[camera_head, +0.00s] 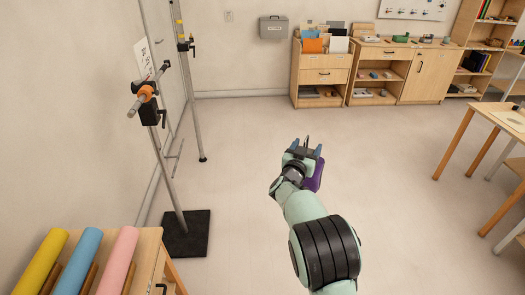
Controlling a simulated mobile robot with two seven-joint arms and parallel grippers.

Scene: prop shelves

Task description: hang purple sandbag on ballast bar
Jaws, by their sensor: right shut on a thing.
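My right gripper (306,148) is in the middle of the view, above the open floor, at the end of my pale green arm. It is shut on the purple sandbag (315,178), which shows partly at the right side of the gripper; my gripper hides the rest. A metal stand (168,170) on a black base stands at the left, with a short bar (150,88) at its top by an orange knob. I cannot tell if this is the ballast bar. The gripper is well to the right of the stand. My left gripper is out of view.
Yellow, blue and pink rolls (75,262) lie on a wooden unit (150,255) at the lower left. A second stand (190,90) is behind. Wooden cabinets (430,75) line the back wall. A table (505,118) is at the right. The middle floor is clear.

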